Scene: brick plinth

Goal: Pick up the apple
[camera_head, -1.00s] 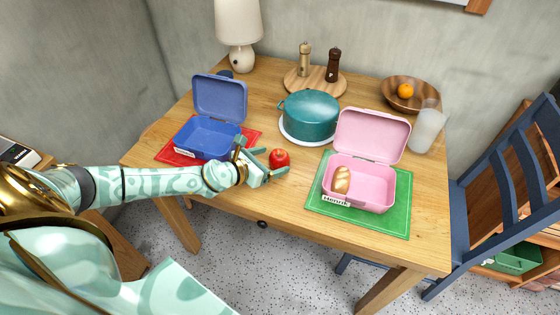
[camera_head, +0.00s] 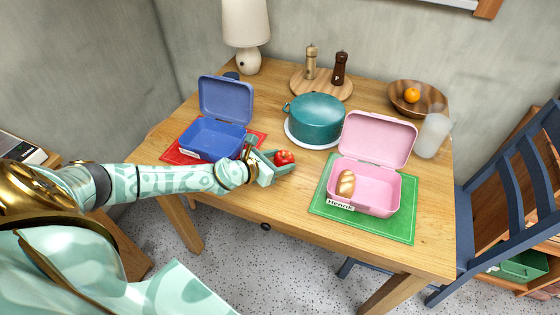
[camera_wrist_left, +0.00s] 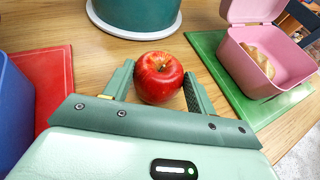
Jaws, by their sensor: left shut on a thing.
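The red apple (camera_head: 284,157) is at the front middle of the wooden table, between the blue and pink lunchboxes. It also shows in the left wrist view (camera_wrist_left: 158,78), between the two fingers. My left gripper (camera_head: 280,161) is shut on the apple, with one finger on each side of it in the left wrist view (camera_wrist_left: 157,84). Whether the apple touches the table cannot be told. My right gripper is not in view.
An open blue lunchbox (camera_head: 212,139) stands on a red mat (camera_head: 172,156) to the left. An open pink lunchbox (camera_head: 378,193) holding a bread roll (camera_head: 346,183) stands on a green mat (camera_head: 400,229). A teal pot (camera_head: 316,118) stands behind the apple.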

